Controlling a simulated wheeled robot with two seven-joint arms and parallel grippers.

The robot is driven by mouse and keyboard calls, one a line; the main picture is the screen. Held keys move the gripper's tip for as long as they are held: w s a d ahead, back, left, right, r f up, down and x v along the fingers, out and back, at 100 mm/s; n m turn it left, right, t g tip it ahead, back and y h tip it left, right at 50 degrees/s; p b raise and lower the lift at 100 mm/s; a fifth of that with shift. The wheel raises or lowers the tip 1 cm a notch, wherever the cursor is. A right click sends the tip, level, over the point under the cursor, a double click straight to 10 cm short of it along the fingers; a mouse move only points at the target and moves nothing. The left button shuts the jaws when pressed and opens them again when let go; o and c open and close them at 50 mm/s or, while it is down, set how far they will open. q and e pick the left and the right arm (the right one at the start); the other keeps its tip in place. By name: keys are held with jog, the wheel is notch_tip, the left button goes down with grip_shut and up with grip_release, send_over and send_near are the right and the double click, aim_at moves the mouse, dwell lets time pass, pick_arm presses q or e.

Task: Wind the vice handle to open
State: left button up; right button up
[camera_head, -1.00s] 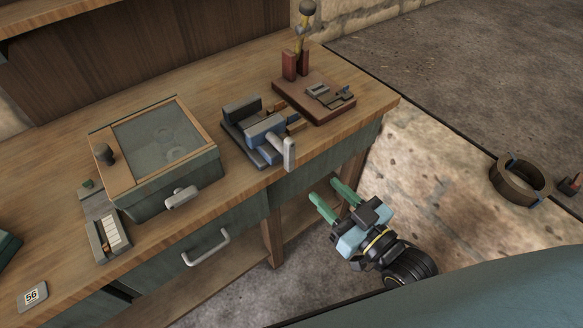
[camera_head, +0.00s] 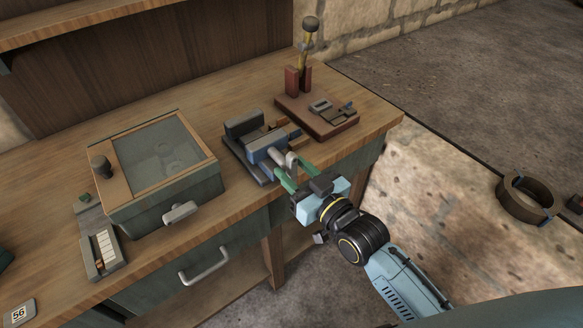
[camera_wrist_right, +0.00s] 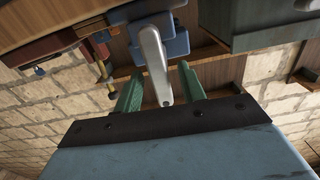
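The vice (camera_head: 265,149), blue and grey, is fixed near the front edge of the wooden bench. Its pale grey handle (camera_head: 292,161) sticks out at the front. My right gripper (camera_head: 294,174) is at the handle, with one green finger on each side of it. In the right wrist view the handle (camera_wrist_right: 153,58) lies between the two spread fingers (camera_wrist_right: 160,80), with gaps visible on both sides. The blue vice body (camera_wrist_right: 172,42) is just beyond it. The handle is partly hidden by the gripper in the head view. My left gripper is not in view.
A grey-green box with a glass lid (camera_head: 205,187) stands left of the vice. A red-brown board (camera_head: 330,124) with small parts and a ball-topped lever (camera_head: 310,25) is to the right. A drawer handle (camera_head: 203,266) projects from the bench front.

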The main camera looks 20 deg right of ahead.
jog(key=shift+w+a, duration=0.2)
jog(key=shift+w, duration=0.4)
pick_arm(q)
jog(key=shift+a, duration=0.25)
pick_arm(e)
grip_shut()
jog(key=shift+r+p, duration=0.15)
jog(key=shift+p, duration=0.6)
grip_release()
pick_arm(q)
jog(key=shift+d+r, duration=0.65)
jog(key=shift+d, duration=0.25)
